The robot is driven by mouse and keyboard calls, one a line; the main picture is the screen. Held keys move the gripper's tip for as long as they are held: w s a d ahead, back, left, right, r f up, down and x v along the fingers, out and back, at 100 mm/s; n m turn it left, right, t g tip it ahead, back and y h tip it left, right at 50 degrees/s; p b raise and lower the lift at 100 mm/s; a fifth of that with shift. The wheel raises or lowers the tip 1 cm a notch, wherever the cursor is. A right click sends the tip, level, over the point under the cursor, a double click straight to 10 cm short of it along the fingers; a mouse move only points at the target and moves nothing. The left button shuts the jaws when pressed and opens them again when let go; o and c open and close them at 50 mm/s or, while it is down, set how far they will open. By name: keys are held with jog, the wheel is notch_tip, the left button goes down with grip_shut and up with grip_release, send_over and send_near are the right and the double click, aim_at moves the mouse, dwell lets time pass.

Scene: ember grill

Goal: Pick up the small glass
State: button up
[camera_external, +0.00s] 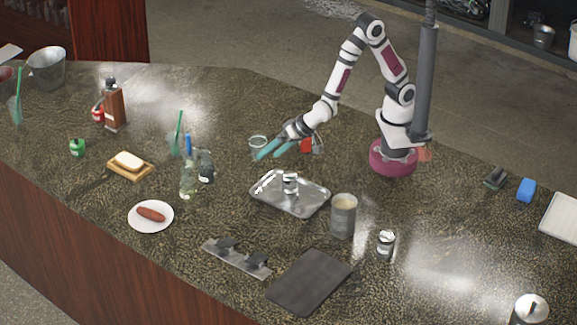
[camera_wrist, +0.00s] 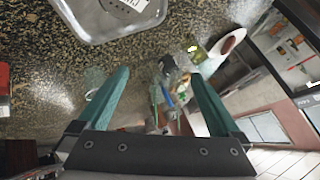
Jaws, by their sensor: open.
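A small clear glass (camera_external: 258,143) stands on the dark speckled counter, behind the metal tray in the external view. In the wrist view a faint transparent glass (camera_wrist: 94,78) shows beside the left finger, partly hidden by it. My gripper (camera_external: 271,151) is open, its two teal fingers pointing left and low over the counter, close to the glass. In the wrist view my gripper (camera_wrist: 160,80) has its fingers wide apart with nothing held between them. The glass appears outside the fingers; whether a finger touches it I cannot tell.
A metal tray (camera_external: 263,201) holding a small can (camera_external: 290,183) lies in front of the gripper. A red object (camera_external: 306,146) is just behind it. A glass with a green straw (camera_external: 174,146) and bottles (camera_external: 188,181) stand to the left. The counter behind the glass is clear.

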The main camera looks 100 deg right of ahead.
jog(key=d+f+h, duration=0.3)
jog(key=d+h, duration=0.1)
jog(key=m+g+h, duration=0.1)
jog(key=h, duration=0.4)
send_near(253, 141)
jog(key=x, duration=0.4)
jog(key=shift+s+d, duration=0.15)
jog(key=shift+d, duration=0.15)
jog(key=x, duration=0.6)
jog(key=shift+w+a, duration=0.15)
jog(key=shift+w, duration=0.15)
jog(key=c, duration=1.4)
